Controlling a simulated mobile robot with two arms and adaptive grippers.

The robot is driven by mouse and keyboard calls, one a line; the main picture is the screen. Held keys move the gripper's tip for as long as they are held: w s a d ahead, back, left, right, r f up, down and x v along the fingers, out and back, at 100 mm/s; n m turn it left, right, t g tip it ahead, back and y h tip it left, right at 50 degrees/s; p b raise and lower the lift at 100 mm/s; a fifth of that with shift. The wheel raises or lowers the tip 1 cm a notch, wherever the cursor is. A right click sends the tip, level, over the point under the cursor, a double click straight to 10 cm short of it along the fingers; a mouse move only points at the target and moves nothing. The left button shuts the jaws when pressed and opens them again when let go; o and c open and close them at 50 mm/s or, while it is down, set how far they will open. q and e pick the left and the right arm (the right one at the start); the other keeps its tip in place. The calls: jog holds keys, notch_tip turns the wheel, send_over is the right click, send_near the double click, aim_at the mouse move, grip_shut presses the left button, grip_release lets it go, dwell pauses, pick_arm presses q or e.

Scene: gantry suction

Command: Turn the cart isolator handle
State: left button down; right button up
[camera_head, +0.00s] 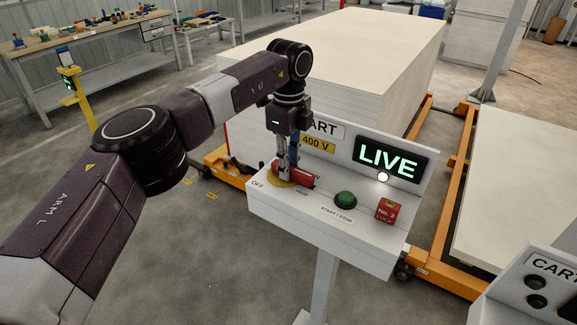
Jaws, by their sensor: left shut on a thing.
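The cart isolator handle (294,176) is a red grip on a yellow round plate (281,182), at the left of the white control box (340,238). It lies toward the right of its plate, and the word OFF shows at the plate's left. My left gripper (287,168) points down from above and is shut on the red handle. Its fingers hide part of the handle. A sign on the box's back panel reads LIVE (389,160) in bright letters. My right gripper is not in view.
A large stack of pale boards (335,60) stands behind on an orange cart frame (440,215). A workbench (95,42) stands at back left.

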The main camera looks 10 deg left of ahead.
pick_arm(q)
jog(key=shift+w+r, duration=0.15)
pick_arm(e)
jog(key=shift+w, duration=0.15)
pick_arm(q)
jog(key=c, duration=1.8)
grip_release()
jog(key=shift+o, duration=0.2)
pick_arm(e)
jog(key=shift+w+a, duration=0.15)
pick_arm(q)
notch_tip(320, 180, up, 12)
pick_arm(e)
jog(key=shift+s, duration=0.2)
